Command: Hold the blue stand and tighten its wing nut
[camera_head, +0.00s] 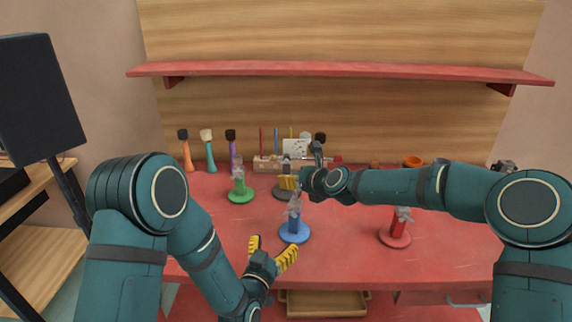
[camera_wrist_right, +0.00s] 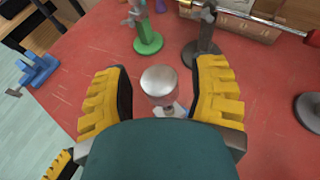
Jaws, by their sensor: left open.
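The blue stand (camera_head: 294,236) stands upright on the red table, with a round base and a grey metal wing nut (camera_head: 294,210) near its top. My left gripper (camera_head: 271,248) is open and empty, in front of the stand and to its left, apart from it. My right gripper (camera_head: 289,182) is open above and behind the stand. In the right wrist view its yellow fingers (camera_wrist_right: 162,96) are wide apart. A metal cylinder (camera_wrist_right: 160,80) shows between them, with a sliver of blue below it. My wrist hides most of what lies under it.
A green stand (camera_head: 239,192) and a dark stand (camera_head: 283,190) are behind, a red stand (camera_head: 395,234) to the right. A blue clamp-like object (camera_wrist_right: 38,70) is near the table's edge.

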